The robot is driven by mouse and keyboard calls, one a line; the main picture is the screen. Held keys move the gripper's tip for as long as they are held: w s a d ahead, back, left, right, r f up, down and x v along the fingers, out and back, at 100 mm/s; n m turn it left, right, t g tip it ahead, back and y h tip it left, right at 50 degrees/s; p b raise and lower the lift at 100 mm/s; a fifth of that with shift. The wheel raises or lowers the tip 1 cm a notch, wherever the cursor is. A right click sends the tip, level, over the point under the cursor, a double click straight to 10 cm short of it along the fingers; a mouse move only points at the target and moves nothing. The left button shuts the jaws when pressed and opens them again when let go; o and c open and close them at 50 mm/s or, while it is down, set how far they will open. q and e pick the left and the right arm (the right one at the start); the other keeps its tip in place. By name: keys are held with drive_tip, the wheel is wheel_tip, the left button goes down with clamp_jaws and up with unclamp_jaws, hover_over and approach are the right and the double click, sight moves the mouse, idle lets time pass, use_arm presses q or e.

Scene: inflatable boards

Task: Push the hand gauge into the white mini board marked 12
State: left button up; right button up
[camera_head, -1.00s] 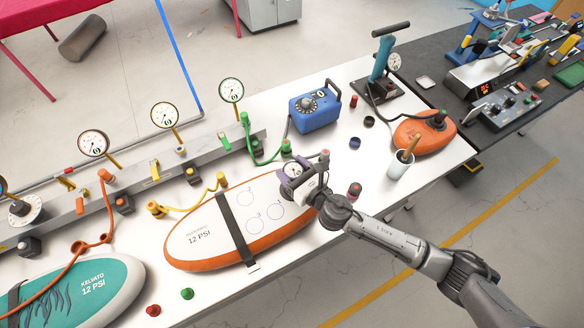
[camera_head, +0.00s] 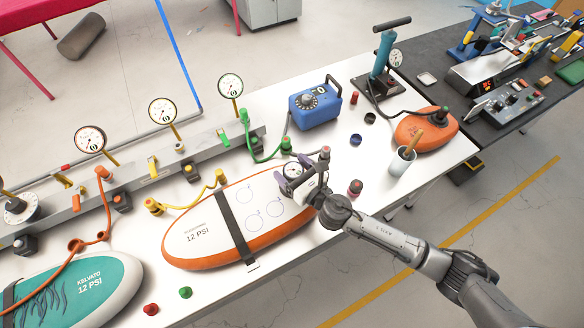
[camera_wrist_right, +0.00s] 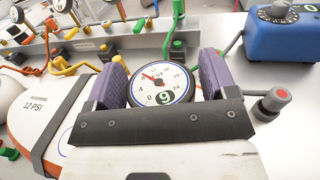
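The white mini board (camera_head: 180,248) marked 12 PSI lies on the white table, with an orange side and a black strap. My right gripper (camera_head: 293,178) is low over its right end. In the right wrist view the hand gauge (camera_wrist_right: 162,83), a round white dial with a red needle, stands between the two purple fingers. The fingers appear shut on it; the dial also shows in the head view (camera_head: 292,169). The gauge's lower end and its contact with the board are hidden. A grey knob with a red tip (camera_wrist_right: 276,102) is beside the gripper. My left gripper is not in view.
A blue pump box (camera_head: 315,108) stands behind the gripper. An orange board (camera_head: 425,138) and a white cup (camera_head: 400,165) are to the right. A teal board (camera_head: 115,268) is at the left. A rail with gauges and hoses runs along the back.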

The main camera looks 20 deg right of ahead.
drive_tip(key=shift+o, duration=1)
drive_tip(key=shift+s+d, duration=0.1)
drive_tip(key=shift+s, duration=0.05)
drive_tip(key=v, duration=1.3)
drive_tip(key=shift+s+b, duration=0.25)
drive_tip(key=shift+b, duration=0.05)
